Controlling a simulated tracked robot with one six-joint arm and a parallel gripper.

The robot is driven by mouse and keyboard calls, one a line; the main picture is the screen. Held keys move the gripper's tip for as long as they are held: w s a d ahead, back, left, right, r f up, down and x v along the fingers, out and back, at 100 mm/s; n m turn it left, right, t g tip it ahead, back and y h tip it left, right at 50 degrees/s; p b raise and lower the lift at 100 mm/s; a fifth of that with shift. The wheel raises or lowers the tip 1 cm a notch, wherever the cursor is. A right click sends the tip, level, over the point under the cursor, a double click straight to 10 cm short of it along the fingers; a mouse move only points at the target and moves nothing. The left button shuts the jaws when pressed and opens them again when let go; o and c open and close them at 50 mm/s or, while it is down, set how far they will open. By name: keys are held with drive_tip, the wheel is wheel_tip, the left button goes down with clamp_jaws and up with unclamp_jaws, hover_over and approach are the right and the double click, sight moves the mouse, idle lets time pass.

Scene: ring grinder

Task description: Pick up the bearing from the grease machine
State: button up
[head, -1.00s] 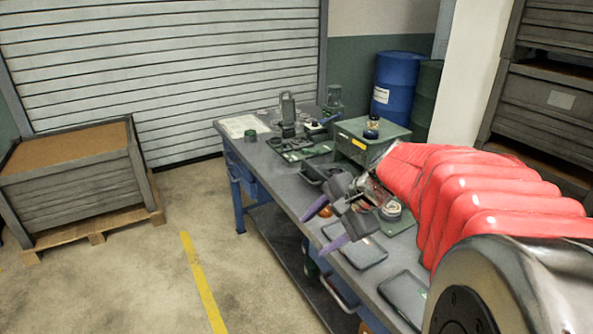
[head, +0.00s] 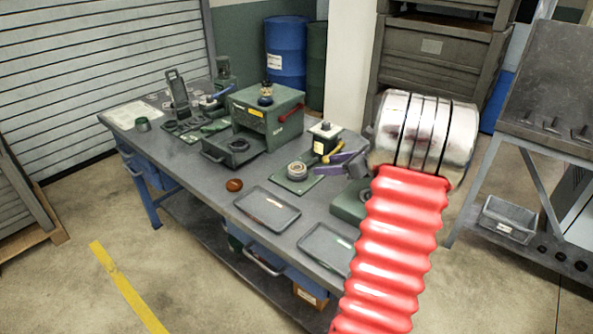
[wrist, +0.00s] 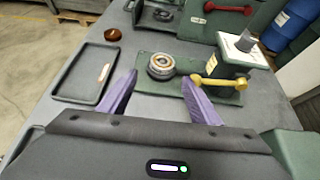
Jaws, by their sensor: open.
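The bearing (head: 297,171) is a metal ring lying flat on the green base plate of the grease machine (head: 295,185). In the wrist view the bearing (wrist: 161,66) shows a brass-coloured inner ring, with the grease machine's plate (wrist: 150,97) around it. The machine's dark block with a white top and a yellow handle (wrist: 212,82) stands right of the bearing. My gripper (head: 320,163) has purple fingers and points left towards the bearing in the head view.
Two shallow grey trays (head: 268,208) lie along the bench's front edge. A brown round piece (head: 234,185) sits beside them. A green machine with a red handle (head: 268,118) stands behind left. The yellow handle lies close to my right finger in the wrist view.

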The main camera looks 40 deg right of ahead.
drive_tip(key=shift+s+d, duration=0.1)
drive_tip(key=shift+d, duration=0.2)
drive_tip(key=shift+f, duration=0.1)
approach(297, 167)
drive_tip(key=x, duration=0.2)
drive_tip(key=shift+w+a+f, duration=0.1)
drive_tip(key=shift+w+a, duration=0.05)
drive_tip(key=shift+w, duration=0.15)
drive_tip(key=shift+w, duration=0.1)
drive_tip(key=shift+x, duration=2.5)
drive_tip(key=shift+c, duration=0.5)
drive_tip(key=c, duration=0.9)
